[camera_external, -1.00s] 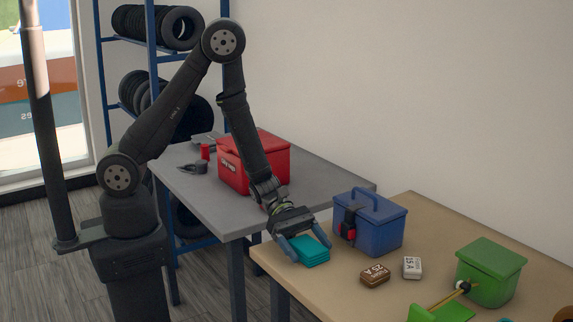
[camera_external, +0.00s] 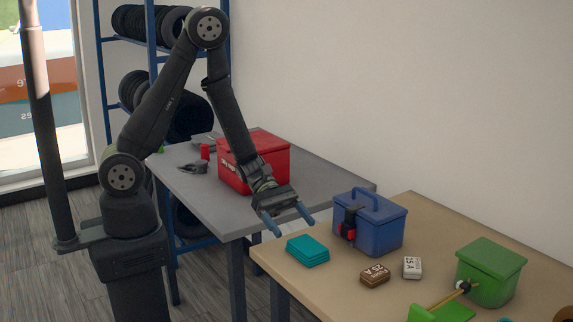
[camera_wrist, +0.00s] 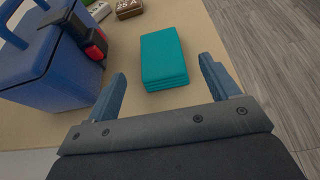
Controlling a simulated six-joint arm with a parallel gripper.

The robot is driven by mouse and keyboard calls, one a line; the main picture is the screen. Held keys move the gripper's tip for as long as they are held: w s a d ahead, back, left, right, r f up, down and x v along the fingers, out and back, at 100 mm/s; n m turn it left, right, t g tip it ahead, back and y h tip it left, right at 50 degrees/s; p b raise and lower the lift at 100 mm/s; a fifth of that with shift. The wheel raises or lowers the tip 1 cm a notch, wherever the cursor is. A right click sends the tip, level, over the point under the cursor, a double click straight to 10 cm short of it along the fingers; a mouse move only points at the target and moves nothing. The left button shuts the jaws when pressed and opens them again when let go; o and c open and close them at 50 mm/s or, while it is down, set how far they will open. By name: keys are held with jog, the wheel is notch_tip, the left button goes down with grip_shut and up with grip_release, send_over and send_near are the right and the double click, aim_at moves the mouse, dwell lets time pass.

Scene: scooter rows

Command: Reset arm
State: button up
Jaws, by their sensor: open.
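My gripper (camera_external: 290,221) is open and empty, with blue fingers. It hangs above the gap between the grey table and the tan table, above and left of a teal stack (camera_external: 307,251). The teal stack lies on the near left corner of the tan table. In the wrist view, the teal stack (camera_wrist: 163,57) sits ahead of the open fingers (camera_wrist: 162,86), apart from both.
A blue toolbox (camera_external: 376,226) stands right of the stack. Brown (camera_external: 374,275) and white (camera_external: 412,267) labelled blocks lie near it. A green box (camera_external: 490,272) is farther right. A red box (camera_external: 262,160) stands on the grey table (camera_external: 215,205).

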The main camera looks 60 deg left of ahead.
jog(key=v, duration=0.5)
jog(key=x, duration=1.2)
jog(key=shift+d+f, duration=0.15)
jog(key=shift+d, duration=0.25)
notch_tip(320, 180, up, 5)
jog(key=shift+f, duration=0.25)
jog(key=s+d+r, duration=0.3)
jog(key=s+r, duration=0.4)
jog(key=s, duration=0.5)
notch_tip(320, 180, up, 5)
jog(key=n+t, duration=0.4)
send_over(307, 244)
jog(key=w+a, duration=0.4)
jog(key=a, duration=0.2)
jog(key=shift+s+r+m, duration=0.1)
jog(key=shift+m, duration=0.2)
